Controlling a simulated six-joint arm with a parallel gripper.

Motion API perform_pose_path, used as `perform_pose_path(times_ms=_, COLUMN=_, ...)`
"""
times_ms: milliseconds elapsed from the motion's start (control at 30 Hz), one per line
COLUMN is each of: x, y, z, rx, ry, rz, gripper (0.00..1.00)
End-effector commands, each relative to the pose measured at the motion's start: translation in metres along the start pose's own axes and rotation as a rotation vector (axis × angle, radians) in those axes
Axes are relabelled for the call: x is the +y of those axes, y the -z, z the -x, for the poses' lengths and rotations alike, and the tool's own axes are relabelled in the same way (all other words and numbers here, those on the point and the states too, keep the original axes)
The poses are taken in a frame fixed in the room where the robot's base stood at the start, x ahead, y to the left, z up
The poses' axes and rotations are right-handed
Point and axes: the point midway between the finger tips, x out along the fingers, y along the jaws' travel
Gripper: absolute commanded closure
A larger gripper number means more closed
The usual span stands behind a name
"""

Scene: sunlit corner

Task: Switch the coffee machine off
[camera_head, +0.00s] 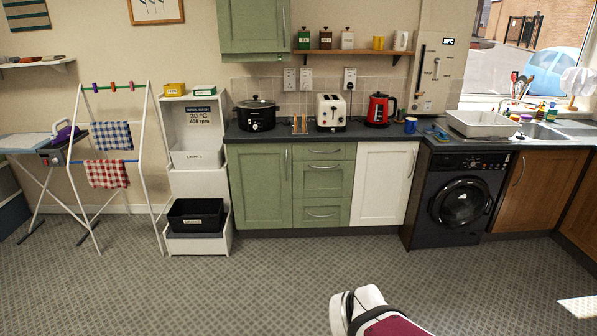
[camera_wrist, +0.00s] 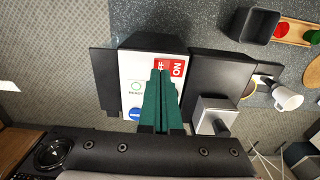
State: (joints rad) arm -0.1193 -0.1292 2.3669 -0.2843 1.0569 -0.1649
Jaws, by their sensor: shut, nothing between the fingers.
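The coffee machine shows in the wrist view as a black body with a white front panel (camera_wrist: 130,68). On the panel is a red label plate (camera_wrist: 178,68) reading ON, with a second word ending in FF partly behind the fingers. A READY mark with a green ring (camera_wrist: 136,86) and a blue disc (camera_wrist: 135,114) sit to its left and lower left. My gripper (camera_wrist: 160,72) has its dark green fingers closed together in front of the panel, tips overlapping the red plate. I cannot tell whether they touch it. The switch itself and its position are hidden. The head view does not show the machine.
In the wrist view, a white cup (camera_wrist: 287,98) lies right of the machine, and a black bin (camera_wrist: 255,25) and a wooden tray (camera_wrist: 298,34) with red and green items are at upper right. The head view shows the worktop (camera_head: 278,131) across the room and open floor (camera_head: 250,275).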

Motion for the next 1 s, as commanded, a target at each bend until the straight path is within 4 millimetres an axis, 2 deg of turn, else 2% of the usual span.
perform_pose_path(times_ms=1000, x=0.000, y=0.000, z=-0.016, rx=-0.001, ry=0.000, rz=0.000, gripper=1.00)
